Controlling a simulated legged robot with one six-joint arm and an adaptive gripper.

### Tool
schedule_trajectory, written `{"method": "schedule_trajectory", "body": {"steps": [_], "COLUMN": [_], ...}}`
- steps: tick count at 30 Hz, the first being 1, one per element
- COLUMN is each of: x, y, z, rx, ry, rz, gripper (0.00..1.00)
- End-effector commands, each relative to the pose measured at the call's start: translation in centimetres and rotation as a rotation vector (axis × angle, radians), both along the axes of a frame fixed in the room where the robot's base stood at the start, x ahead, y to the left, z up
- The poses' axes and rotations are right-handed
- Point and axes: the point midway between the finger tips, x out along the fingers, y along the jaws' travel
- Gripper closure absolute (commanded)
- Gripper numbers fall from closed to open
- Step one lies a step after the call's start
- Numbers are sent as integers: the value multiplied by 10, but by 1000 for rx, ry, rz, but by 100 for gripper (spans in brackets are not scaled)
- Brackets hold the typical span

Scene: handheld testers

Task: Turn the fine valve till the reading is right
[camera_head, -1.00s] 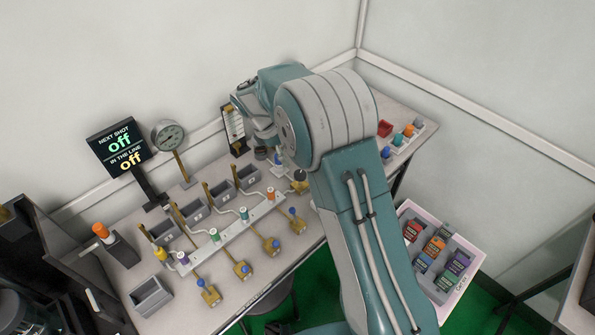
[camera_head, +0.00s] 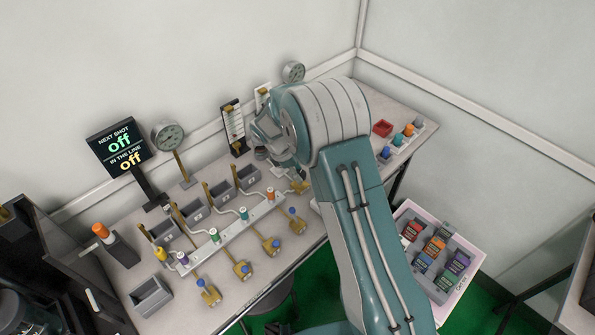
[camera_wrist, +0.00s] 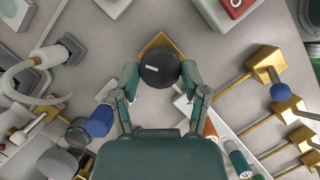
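A round black knob (camera_wrist: 160,68) on a brass base (camera_wrist: 159,42) is in the upper middle of the wrist view. My gripper (camera_wrist: 160,76) is open, with one finger on each side of the knob; I cannot tell whether the fingers touch it. In the head view the brass base (camera_head: 298,187) shows at the right end of the valve row, and my gripper (camera_head: 279,160) and arm hide the knob. The display (camera_head: 123,148) reads "NEXT SHOT off" and "IN THE LINE off". A round gauge (camera_head: 168,134) stands beside it; its needle is too small to read.
Several brass valves with blue knobs (camera_head: 242,270) line the bench front, behind them a white manifold (camera_head: 228,234) with coloured fittings. Upright flow tubes (camera_head: 233,128) and another gauge (camera_head: 293,72) stand near my arm. A bin of coloured blocks (camera_head: 461,290) is at right.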

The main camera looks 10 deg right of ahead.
Motion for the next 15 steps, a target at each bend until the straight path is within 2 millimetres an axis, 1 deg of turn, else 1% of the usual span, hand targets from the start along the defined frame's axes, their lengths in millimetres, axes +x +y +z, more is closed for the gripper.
{"method": "schedule_trajectory", "body": {"steps": [1,2,15], "x": [1,1,1], "y": [0,0,0], "z": [0,0,-1], "rx": [1,1,2], "ry": [-2,-2,-3], "rz": [1,1,-3], "gripper": [89,96,96]}}
